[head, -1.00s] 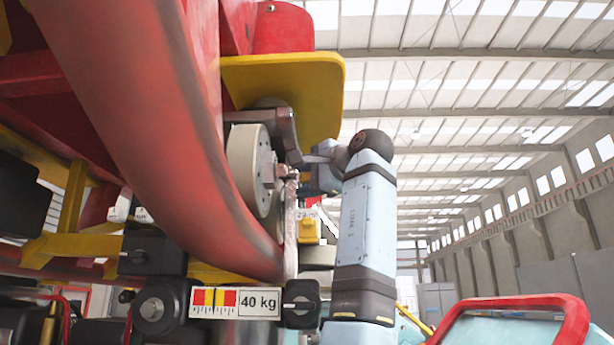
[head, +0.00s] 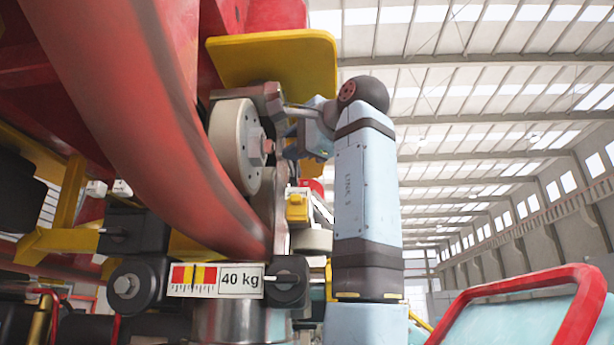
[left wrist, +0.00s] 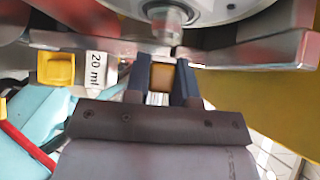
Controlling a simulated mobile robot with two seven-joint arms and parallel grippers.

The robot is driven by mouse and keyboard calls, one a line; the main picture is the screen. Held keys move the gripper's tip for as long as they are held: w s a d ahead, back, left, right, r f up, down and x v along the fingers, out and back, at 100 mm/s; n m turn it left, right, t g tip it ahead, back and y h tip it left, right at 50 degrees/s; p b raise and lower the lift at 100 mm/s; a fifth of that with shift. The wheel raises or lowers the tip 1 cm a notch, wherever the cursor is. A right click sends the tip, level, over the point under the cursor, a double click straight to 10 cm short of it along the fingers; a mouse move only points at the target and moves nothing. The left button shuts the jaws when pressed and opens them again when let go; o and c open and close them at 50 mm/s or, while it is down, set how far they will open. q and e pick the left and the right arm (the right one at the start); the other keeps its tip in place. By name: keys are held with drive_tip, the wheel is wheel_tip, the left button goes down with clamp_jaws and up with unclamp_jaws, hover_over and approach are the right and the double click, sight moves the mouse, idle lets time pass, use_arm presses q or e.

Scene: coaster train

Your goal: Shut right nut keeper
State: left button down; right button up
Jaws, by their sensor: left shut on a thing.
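A pale wheel (head: 232,146) with a hex nut (head: 268,147) at its hub sits in a dark bracket under a yellow plate in the head view. My left gripper (head: 291,143) is at the right of this wheel, its fingertips small and hard to make out. In the left wrist view the two dark fingers of my left gripper (left wrist: 160,78) are closed on a small orange-brown piece (left wrist: 160,77), just below the hub nut (left wrist: 165,15). This piece may be the right nut keeper; most of it is hidden by the fingers. My right gripper is in neither view.
A red tube rail (head: 150,115) curves close by on the left. The yellow plate (head: 275,62) hangs above the gripper. A yellow block (head: 297,208) and a 40 kg label (head: 240,281) sit lower. A red frame (head: 530,285) stands at lower right. Open hall lies right of my arm.

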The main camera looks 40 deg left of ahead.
use_arm(q)
drive_tip(key=shift+s+d, duration=0.6)
drive_tip(key=shift+s, duration=0.35)
drive_tip(key=shift+w+a+f, duration=0.1)
drive_tip(key=shift+w+f, duration=0.05)
drive_tip(key=shift+w, duration=0.05)
drive_tip(key=c, duration=1.3)
unclamp_jaws()
drive_tip(key=o, duration=0.3)
drive_tip(key=shift+s, duration=0.15)
drive_tip(key=shift+o, duration=0.2)
drive_tip(key=shift+s, duration=0.1)
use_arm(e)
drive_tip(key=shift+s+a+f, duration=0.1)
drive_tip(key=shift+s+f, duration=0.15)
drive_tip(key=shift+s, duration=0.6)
